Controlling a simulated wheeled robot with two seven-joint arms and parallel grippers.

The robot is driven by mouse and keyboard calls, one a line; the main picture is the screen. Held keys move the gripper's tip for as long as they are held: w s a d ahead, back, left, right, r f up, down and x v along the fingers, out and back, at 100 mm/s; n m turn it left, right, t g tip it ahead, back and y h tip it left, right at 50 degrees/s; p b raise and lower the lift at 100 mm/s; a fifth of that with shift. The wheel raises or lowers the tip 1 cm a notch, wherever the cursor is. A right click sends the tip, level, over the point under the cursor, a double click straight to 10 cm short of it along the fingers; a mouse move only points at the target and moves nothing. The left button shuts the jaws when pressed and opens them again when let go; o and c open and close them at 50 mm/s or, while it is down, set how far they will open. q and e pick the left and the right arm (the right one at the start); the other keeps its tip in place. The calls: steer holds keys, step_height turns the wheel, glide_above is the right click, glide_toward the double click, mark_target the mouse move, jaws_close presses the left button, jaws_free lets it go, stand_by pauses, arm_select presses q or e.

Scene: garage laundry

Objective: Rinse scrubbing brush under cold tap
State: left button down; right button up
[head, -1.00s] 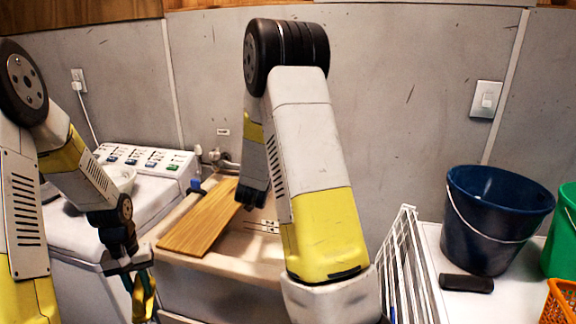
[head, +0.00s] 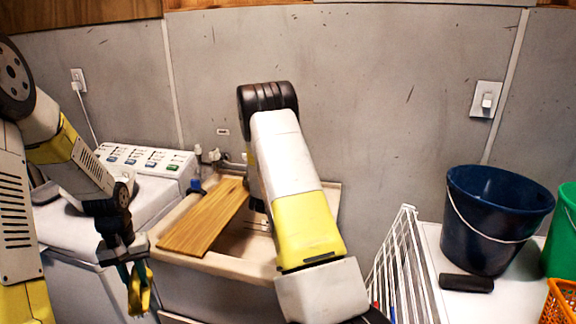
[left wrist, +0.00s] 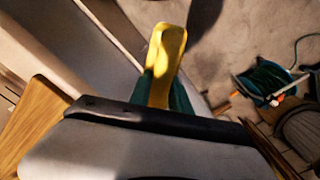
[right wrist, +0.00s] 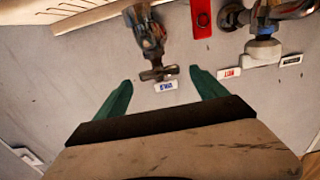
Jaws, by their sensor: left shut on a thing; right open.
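My left gripper (head: 130,266) is shut on a yellow brush (head: 146,291), in front of the sink and the white machine. The brush shows as a yellow handle (left wrist: 167,62) in the left wrist view; its bristles cannot be made out. My right gripper (right wrist: 160,86) is open and empty, facing the tap wall; in the head view my own arm mostly hides it. In the right wrist view a metal tap (right wrist: 150,35) with a cross handle lies between and beyond the fingers, beside a blue-lettered label (right wrist: 166,85). The sink (head: 222,264) is partly covered.
A wooden board (head: 205,218) lies across the sink's left side. Another tap (right wrist: 264,50) and a red-lettered label (right wrist: 229,73) are to the right in the right wrist view. A white rack (head: 402,265), a navy bucket (head: 485,225) and a dark block (head: 466,283) are at the right.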

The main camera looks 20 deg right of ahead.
steer(key=shift+x, duration=1.25)
steer(key=c, duration=1.4)
steer(key=shift+o, duration=0.2)
steer(key=shift+s+d+n+t+y, duration=0.2)
steer(key=shift+n+t+y, duration=0.35)
steer(key=shift+y, duration=0.25)
steer(key=shift+n+t+y, duration=0.75)
steer(key=shift+n+y, duration=0.4)
steer(key=shift+y, duration=0.35)
steer(key=o, duration=1.4)
steer(key=shift+c, duration=0.2)
